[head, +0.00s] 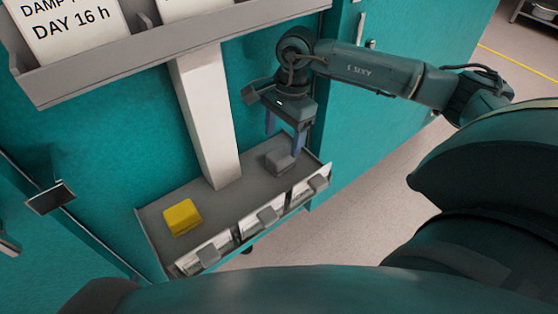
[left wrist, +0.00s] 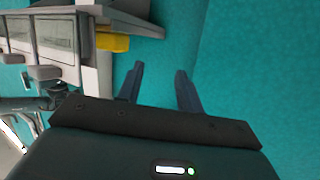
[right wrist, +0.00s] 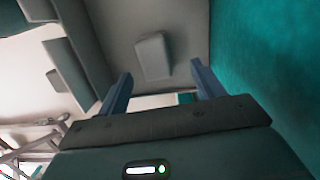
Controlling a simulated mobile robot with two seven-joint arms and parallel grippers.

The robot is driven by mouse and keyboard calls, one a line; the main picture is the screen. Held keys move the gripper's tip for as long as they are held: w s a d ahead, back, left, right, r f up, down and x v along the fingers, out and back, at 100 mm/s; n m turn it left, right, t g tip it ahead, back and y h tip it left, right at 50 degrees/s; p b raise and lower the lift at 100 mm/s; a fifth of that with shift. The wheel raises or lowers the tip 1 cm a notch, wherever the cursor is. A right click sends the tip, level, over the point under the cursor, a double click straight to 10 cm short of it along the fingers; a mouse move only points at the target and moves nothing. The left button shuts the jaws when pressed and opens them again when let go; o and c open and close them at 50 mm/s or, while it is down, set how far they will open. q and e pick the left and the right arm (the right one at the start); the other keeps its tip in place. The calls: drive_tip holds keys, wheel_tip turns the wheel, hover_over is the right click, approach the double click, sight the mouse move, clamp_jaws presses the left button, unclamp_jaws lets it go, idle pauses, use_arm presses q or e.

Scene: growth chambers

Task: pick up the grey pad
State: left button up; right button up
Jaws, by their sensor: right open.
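The grey pad (head: 280,160) lies at the right end of the low grey shelf (head: 235,203). It also shows in the right wrist view (right wrist: 153,56), beyond my fingertips. My right gripper (head: 284,142) is above the pad, pointing down, with its fingers apart. In the right wrist view the gap between the fingers (right wrist: 161,80) is empty, and I cannot tell whether a finger touches the pad. My left gripper (left wrist: 159,72) shows only in the left wrist view, open and empty, facing a teal surface.
A yellow pad (head: 183,217) lies at the shelf's left end. A pale post (head: 205,120) rises behind the shelf's middle. An upper grey tray (head: 150,60) with printed cards overhangs from above. Grey blocks (head: 267,215) stick out along the shelf's labelled front. Floor is clear at the right.

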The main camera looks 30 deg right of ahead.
sight(280, 153)
drive_tip(key=f, duration=0.3)
drive_tip(key=s+a+f+b, duration=0.1)
drive_tip(key=f, duration=0.1)
drive_tip(key=shift+a, duration=0.1)
drive_tip(key=shift+w+r, duration=0.1)
drive_tip(key=shift+c, duration=0.6)
drive_tip(key=c, duration=1)
drive_tip(key=shift+o, duration=0.2)
drive_tip(key=shift+r, duration=0.1)
drive_tip(key=shift+r, duration=0.6)
wheel_tip(280, 153, up, 2)
drive_tip(key=shift+r+p, duration=0.1)
drive_tip(key=shift+p, duration=0.4)
drive_tip(key=s+d, duration=0.4)
drive_tip(key=d, duration=0.3)
drive_tip(key=s+d, duration=0.5)
drive_tip(key=d, duration=0.3)
drive_tip(key=shift+s+d, duration=0.2)
drive_tip(key=shift+s, duration=0.05)
